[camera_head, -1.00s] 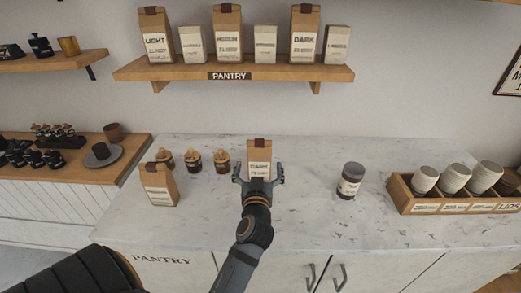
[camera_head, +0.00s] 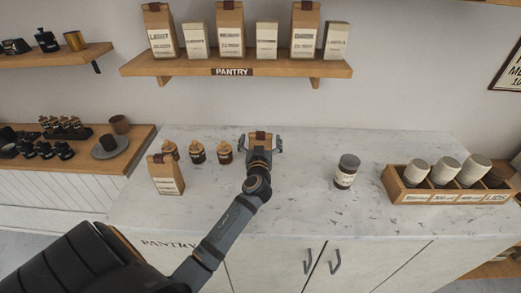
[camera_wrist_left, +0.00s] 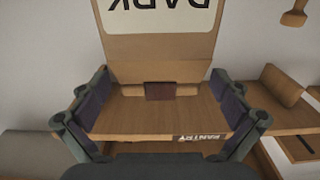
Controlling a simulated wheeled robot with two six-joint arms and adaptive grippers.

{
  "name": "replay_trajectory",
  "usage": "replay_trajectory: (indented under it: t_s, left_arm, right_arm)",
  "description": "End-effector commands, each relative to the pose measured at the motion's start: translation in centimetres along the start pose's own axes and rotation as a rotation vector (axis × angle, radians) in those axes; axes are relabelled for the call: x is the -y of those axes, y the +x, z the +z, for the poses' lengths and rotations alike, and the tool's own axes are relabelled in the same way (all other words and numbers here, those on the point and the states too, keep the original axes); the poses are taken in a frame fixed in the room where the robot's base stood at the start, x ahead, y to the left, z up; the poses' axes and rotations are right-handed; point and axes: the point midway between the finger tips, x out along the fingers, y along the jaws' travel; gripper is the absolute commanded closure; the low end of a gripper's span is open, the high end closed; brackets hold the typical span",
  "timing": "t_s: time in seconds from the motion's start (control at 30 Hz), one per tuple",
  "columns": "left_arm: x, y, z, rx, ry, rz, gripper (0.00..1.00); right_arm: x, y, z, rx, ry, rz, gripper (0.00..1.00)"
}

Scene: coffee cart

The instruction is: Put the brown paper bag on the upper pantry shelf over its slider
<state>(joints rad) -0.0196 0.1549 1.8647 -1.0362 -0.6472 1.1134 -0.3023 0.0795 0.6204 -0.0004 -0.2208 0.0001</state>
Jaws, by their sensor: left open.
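A brown paper bag (camera_head: 260,138) with a dark brown tab stands on the white marble counter (camera_head: 275,205). My left gripper (camera_head: 262,146) is open, with a finger on each side of this bag and hiding much of its front. In the left wrist view the bag (camera_wrist_left: 150,70) appears inverted, its label reading DARK, between the open fingers of the gripper (camera_wrist_left: 160,108); I cannot tell if they touch it. The upper pantry shelf (camera_head: 180,70) is on the wall above and also shows in the left wrist view (camera_wrist_left: 135,118). I cannot make out a slider. My right gripper is not in view.
Tall brown bags and shorter pale packs (camera_head: 267,40) stand on the pantry shelf. Another brown bag (camera_head: 166,175) and small jars (camera_head: 197,152) are left of my gripper. A dark-lidded jar (camera_head: 346,171) and a lids crate (camera_head: 450,196) are on the right.

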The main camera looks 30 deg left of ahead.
Motion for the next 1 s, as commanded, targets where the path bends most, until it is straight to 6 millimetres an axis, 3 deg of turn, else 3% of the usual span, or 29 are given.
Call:
replay_trajectory:
  t_s: [0.27,0.9,1.0]
  left_arm:
    - [0.03,0.68,0.14,0.001,0.000,0.000,0.00]
    - [0.03,0.63,0.19,0.003,0.001,-0.001,0.85]
    - [0.02,0.64,0.10,0.001,0.000,0.000,0.85]
  right_arm:
    - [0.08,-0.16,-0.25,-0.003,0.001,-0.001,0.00]
    - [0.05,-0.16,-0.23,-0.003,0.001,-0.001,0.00]
    - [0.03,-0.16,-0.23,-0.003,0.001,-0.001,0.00]
